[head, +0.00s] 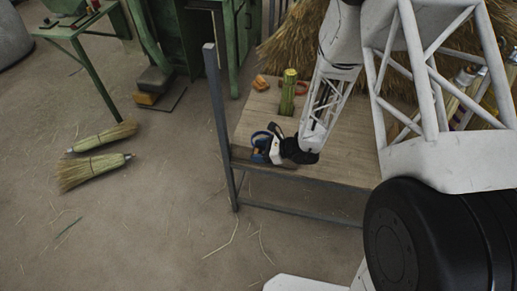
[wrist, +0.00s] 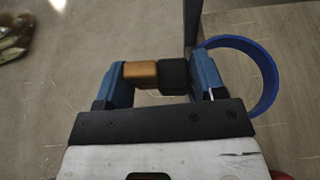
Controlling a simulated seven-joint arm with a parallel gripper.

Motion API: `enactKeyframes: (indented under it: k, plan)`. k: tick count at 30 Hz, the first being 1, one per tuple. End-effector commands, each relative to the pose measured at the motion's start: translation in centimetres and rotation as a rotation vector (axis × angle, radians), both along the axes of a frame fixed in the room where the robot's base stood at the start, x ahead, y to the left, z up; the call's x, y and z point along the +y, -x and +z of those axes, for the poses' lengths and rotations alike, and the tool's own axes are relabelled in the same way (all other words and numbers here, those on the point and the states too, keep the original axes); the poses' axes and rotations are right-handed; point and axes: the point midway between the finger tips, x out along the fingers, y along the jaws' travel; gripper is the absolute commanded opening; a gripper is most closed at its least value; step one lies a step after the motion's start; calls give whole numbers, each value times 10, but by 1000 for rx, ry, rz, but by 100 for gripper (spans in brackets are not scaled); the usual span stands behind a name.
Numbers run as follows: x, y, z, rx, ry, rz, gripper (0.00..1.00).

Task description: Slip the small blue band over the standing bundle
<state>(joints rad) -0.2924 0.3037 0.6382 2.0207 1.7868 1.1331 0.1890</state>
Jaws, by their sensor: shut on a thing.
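The standing bundle (head: 288,95) is a short, upright green-yellow bundle on the wooden table, behind my gripper in the head view. My gripper (head: 268,149) is at the table's front left corner, apart from the bundle. In the wrist view my gripper (wrist: 158,76) has an orange-brown block and a black block between its blue fingers. The exact point of grip is hidden.
A grey post (head: 215,105) rises at the table's left edge. Two brooms (head: 95,155) lie on the floor at left.

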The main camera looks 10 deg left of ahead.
Motion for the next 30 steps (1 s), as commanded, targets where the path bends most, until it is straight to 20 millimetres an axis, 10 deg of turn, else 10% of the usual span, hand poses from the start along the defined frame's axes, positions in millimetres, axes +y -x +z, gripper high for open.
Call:
enactKeyframes:
  k: [19,30]
  plan:
    - [-3,-9,1,-1,2,-24,35]
    - [-35,-83,11,-10,11,-232,35]
